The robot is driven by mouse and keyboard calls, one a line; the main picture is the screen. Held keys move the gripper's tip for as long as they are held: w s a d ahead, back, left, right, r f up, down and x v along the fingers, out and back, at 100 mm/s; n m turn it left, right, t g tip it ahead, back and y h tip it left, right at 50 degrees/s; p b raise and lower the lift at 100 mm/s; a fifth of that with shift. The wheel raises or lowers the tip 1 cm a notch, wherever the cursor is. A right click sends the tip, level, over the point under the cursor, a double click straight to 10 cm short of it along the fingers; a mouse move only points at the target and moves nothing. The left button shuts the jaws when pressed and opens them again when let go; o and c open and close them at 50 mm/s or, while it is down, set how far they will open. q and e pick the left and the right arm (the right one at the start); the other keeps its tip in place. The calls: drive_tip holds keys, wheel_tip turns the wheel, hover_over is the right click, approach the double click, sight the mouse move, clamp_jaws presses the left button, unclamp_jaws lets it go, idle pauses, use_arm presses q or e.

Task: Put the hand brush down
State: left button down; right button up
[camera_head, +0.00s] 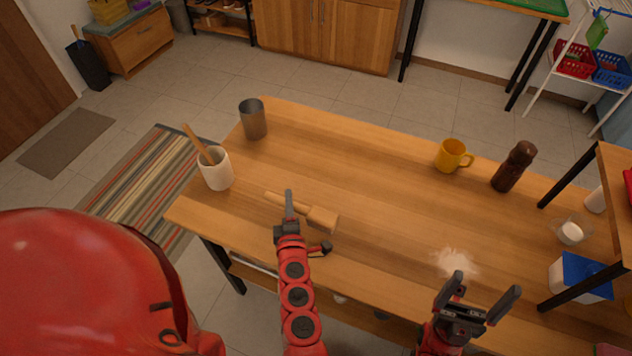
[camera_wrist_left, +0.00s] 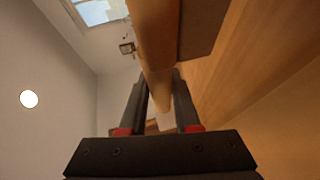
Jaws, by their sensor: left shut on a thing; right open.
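The hand brush (camera_head: 322,217) has a pale wooden handle and a wider wooden head. It is over the front left part of the wooden table (camera_head: 370,190), handle towards the left and head towards the right. My left gripper (camera_head: 290,205) is shut on its handle. In the left wrist view the brush (camera_wrist_left: 152,45) runs between the two fingers (camera_wrist_left: 160,90). I cannot tell whether the brush touches the tabletop or hangs just above it. My right gripper (camera_head: 478,298) is open and empty at the table's front, near a patch of white powder (camera_head: 457,262).
A white crock (camera_head: 217,172) with a wooden utensil and a grey metal cup (camera_head: 253,119) stand at the left end. A yellow mug (camera_head: 452,155) and a brown pepper mill (camera_head: 514,167) stand at the back right. A shelf unit (camera_head: 615,185) borders the right. The table's middle is clear.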

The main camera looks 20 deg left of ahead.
use_arm(q)
drive_tip(key=shift+y, duration=0.4)
drive_tip(key=x, duration=0.3)
drive_tip(key=p+x, duration=0.1)
drive_tip(key=shift+w+a+r, duration=0.1)
drive_tip(key=shift+w+r, duration=0.2)
drive_tip(key=p, duration=0.2)
hover_over(297, 176)
drive_tip(key=shift+f, duration=0.8)
drive_tip(key=shift+w+f, duration=0.1)
drive_tip(key=shift+f, duration=0.05)
wheel_tip(297, 176, down, 3)
drive_tip(key=shift+b, duration=0.35)
drive_tip(key=shift+f, duration=0.2)
